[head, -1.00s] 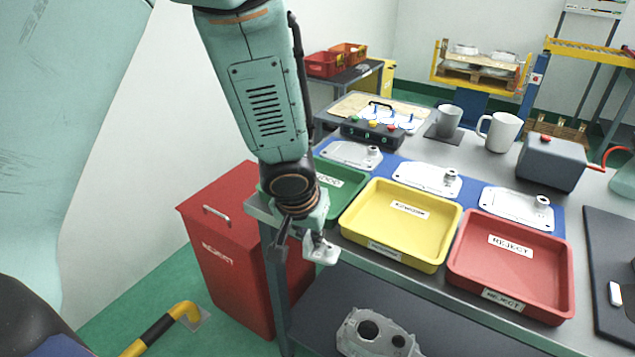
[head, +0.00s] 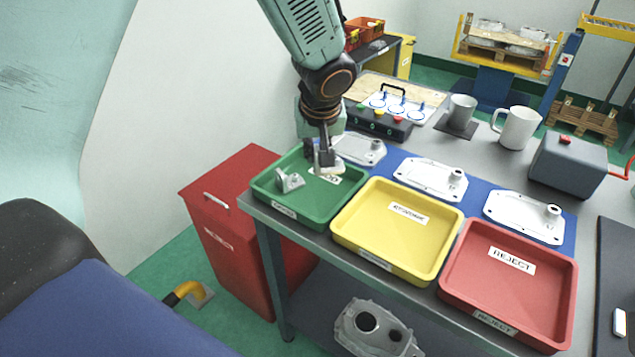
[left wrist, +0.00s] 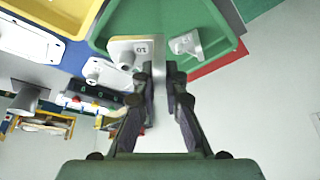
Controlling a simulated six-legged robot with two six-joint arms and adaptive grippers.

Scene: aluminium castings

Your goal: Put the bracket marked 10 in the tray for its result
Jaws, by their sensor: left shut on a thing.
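My left gripper (head: 324,156) is shut on a pale metal bracket (head: 338,165) over the green tray (head: 262,190). Another grey bracket (head: 290,181) lies in the green tray, left of the gripper. The yellow tray (head: 345,232) and the red tray (head: 455,285), labelled REJECT, stand to the right and are empty. The green tray's inner label is partly hidden. My right gripper is not in view.
White castings (head: 430,178) stand on a blue mat behind the trays. A control box (head: 378,122), mugs (head: 517,128) and a grey box (head: 568,160) are farther back. A red bin (head: 240,215) stands left of the table. A housing (head: 372,328) sits on the lower shelf.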

